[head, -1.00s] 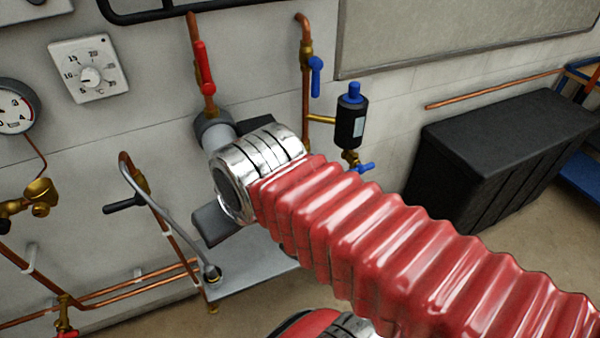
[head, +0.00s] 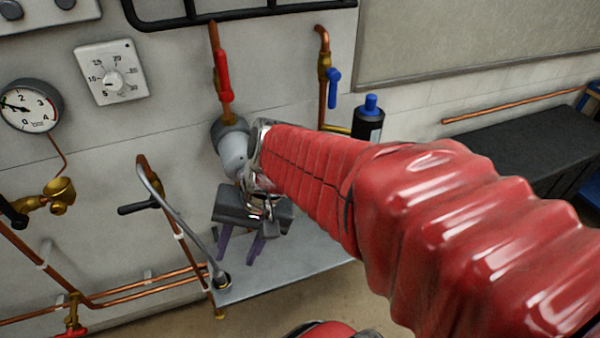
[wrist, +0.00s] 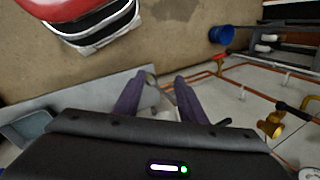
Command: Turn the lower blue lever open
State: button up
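The lower blue lever, below the black canister (head: 368,126) with the blue cap, is hidden behind my red-sleeved arm in the head view. I cannot make it out in the wrist view. An upper blue lever (head: 333,90) hangs along the copper pipe to the canister's left. My gripper (head: 236,258) points down over the grey shelf (head: 300,264), left of the canister. Its two purple fingers are apart with nothing between them. They also show apart in the wrist view (wrist: 165,78).
A red lever (head: 223,80) stands on a pipe behind my arm. A black-handled valve (head: 139,208) and a grey hose (head: 185,225) are at the left, below a gauge (head: 28,110). A blue bucket (wrist: 221,34) shows in the wrist view.

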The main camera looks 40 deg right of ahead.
jog(key=w+d+f+m+t+y, duration=0.4)
jog(key=w+d+m, duration=0.25)
jog(key=m, duration=0.35)
jog(key=w+d+f+m+t+y, duration=0.45)
jog(key=w+d+m, duration=0.2)
jog(key=m, duration=0.25)
jog(key=s+d+f+m+t+h, duration=0.1)
jog(key=d+f+m+h, duration=0.3)
jog(key=d, duration=0.4)
jog(key=s+d+f+m+t+h, duration=0.2)
jog(key=d+f+m+t+h, duration=0.2)
jog(key=d+f+m+h, duration=0.1)
jog(key=s+d+f+m+t+h, duration=0.2)
jog(key=d+f+m+h, duration=0.2)
jog(key=d, duration=0.8)
notch_tip(320, 180, down, 2)
jog(key=m, duration=0.4)
jog(key=shift+s+f+m+t, duration=0.2)
jog(key=shift+m+t, duration=0.1)
jog(key=shift+t, duration=0.05)
jog(key=w, duration=1.3)
jog(key=shift+w+d, duration=0.25)
jog(key=shift+w, duration=0.15)
